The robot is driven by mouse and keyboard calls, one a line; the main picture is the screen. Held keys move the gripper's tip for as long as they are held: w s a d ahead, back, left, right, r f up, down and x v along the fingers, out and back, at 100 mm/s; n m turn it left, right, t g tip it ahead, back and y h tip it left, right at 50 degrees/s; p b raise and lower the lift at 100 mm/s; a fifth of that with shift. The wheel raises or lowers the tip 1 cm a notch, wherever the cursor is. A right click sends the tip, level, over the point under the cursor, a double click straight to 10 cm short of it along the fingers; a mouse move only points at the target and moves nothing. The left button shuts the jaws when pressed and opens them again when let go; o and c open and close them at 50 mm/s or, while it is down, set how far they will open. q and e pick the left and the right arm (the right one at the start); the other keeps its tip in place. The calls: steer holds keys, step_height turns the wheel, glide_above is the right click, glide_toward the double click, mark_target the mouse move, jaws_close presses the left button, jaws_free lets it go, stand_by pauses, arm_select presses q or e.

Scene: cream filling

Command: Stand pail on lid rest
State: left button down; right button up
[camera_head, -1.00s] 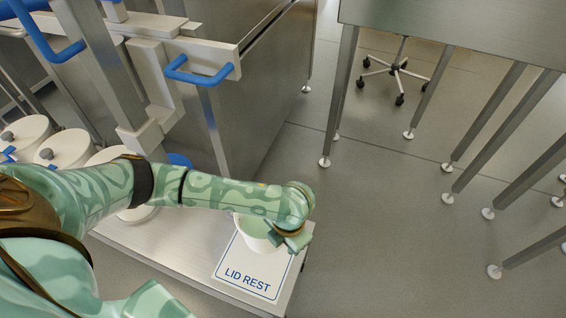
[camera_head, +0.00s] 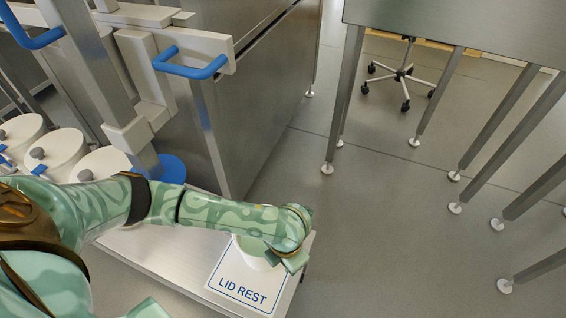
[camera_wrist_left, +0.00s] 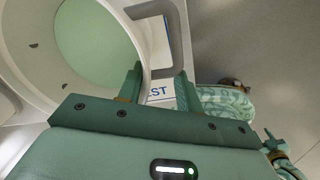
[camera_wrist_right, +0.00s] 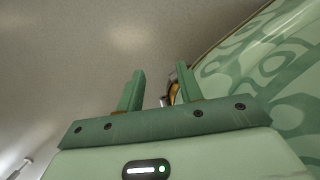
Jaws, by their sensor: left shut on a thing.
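The white pail (camera_head: 249,250), pale green inside, is over the far part of the lid rest (camera_head: 229,297), a white panel with a blue border and lettering on the bench's right end. My left gripper (camera_head: 291,261) is at the pail's right side. My right gripper (camera_wrist_right: 158,92) is open and empty.
Several lidded white pails (camera_head: 62,149) stand at the left behind my arm. A steel machine with a blue handle (camera_head: 190,69) and blue disc (camera_head: 172,168) rises behind the bench (camera_head: 162,250). The floor to the right is clear up to a steel table (camera_head: 455,22).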

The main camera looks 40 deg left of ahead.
arm_select(q)
steer(key=c, duration=0.9)
jaws_free()
steer(key=shift+c, duration=0.2)
steer(key=shift+r, duration=0.1)
step_height(320, 180, up, 3)
steer(key=shift+d+r+p, duration=0.1)
steer(key=shift+p, duration=1)
step_height(320, 180, up, 9)
steer(key=p, duration=0.5)
steer(key=shift+d, duration=0.3)
arm_select(e)
steer(key=s+a+r+m+y, duration=0.1)
steer(key=s+a+r+m, duration=0.1)
steer(key=s, duration=0.4)
steer(key=shift+s+a+r, duration=0.25)
steer(key=shift+a+r, duration=0.1)
steer(key=shift+r, duration=0.35)
arm_select(q)
steer(key=shift+s, duration=0.2)
